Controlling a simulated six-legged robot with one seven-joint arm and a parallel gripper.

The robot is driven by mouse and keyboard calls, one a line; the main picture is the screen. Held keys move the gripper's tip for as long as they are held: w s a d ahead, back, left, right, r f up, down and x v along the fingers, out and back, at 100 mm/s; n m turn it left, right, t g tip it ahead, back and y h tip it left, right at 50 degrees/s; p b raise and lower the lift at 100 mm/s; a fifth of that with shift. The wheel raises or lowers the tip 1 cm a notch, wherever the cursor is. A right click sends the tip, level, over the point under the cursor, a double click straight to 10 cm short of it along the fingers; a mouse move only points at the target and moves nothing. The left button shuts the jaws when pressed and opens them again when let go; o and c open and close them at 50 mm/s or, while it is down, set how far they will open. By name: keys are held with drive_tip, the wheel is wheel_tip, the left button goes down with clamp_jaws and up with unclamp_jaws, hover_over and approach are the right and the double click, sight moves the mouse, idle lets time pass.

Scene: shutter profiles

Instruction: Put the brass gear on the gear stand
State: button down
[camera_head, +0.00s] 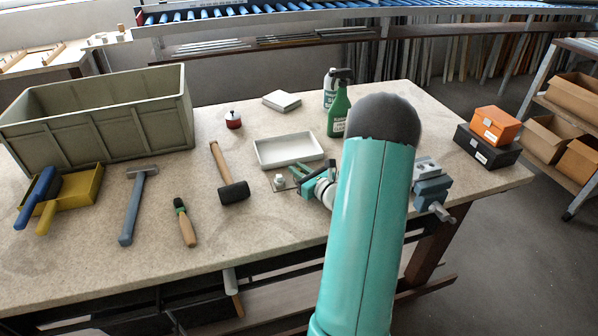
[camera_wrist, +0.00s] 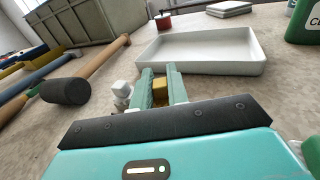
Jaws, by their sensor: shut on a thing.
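My gripper (camera_wrist: 160,80) is shut on the brass gear (camera_wrist: 161,91), which shows as a small brass-yellow piece low between the two green fingers. In the head view my gripper (camera_head: 311,177) is low over the table, in front of the white tray, and the gear cannot be made out there. A small pale upright piece on a flat plate, which looks like the gear stand (camera_head: 280,181), is just left of my fingers. It also shows in the wrist view (camera_wrist: 122,90), close beside the left finger. Its lower part is partly hidden.
The white tray (camera_head: 289,139) lies just behind my gripper. A mallet (camera_head: 234,191) lies to the left, and a blue vise (camera_head: 430,184) is to the right beyond my arm. A green spray bottle (camera_head: 339,111) stands behind.

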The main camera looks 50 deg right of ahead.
drive_tip(key=shift+f, duration=0.35)
drive_tip(key=c, duration=1.4)
unclamp_jaws()
drive_tip(key=shift+o, duration=0.2)
